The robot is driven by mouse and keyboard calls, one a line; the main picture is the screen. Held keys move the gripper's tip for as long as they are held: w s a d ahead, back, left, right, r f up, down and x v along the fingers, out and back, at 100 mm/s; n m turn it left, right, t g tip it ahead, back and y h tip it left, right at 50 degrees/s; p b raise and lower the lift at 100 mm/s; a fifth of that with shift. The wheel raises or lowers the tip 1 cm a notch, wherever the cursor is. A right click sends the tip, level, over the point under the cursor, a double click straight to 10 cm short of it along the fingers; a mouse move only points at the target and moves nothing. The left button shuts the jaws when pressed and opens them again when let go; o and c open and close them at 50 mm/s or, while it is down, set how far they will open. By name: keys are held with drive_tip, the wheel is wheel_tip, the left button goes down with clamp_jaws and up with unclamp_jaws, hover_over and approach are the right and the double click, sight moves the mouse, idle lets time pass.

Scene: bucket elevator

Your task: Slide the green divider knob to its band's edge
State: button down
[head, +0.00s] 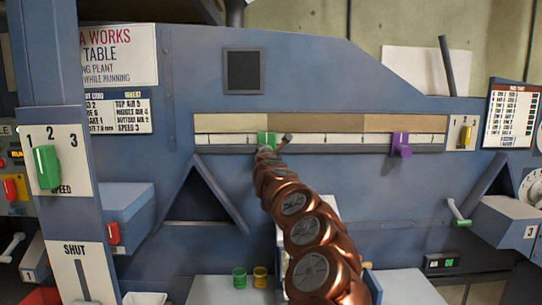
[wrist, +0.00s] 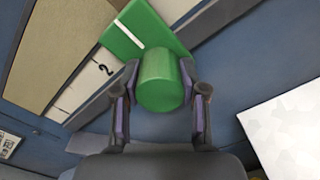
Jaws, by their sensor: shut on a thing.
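The green divider knob (head: 266,139) sits on the white scale rail (head: 330,138) on the blue machine face, near where the tan band (head: 225,123) above meets a darker band (head: 290,123). In the wrist view the knob (wrist: 160,80) is a green cylinder on a flat green plate with a white pointer line, just past the mark 2. My gripper (wrist: 160,92) has a finger on each side of the cylinder and is shut on it. In the head view my arm hides most of the gripper (head: 268,150).
A purple divider knob (head: 401,145) sits farther right on the same rail. A green speed knob (head: 46,167) is at the left. The rail between the two knobs is clear.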

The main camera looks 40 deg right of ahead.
drive_tip(key=shift+d, duration=0.1)
drive_tip(key=c, duration=0.6)
unclamp_jaws()
drive_tip(key=shift+s, duration=0.1)
drive_tip(key=shift+s+a, duration=0.2)
drive_tip(key=shift+s, duration=0.4)
drive_tip(key=shift+v, duration=5.35)
drive_tip(key=shift+w+a, duration=0.15)
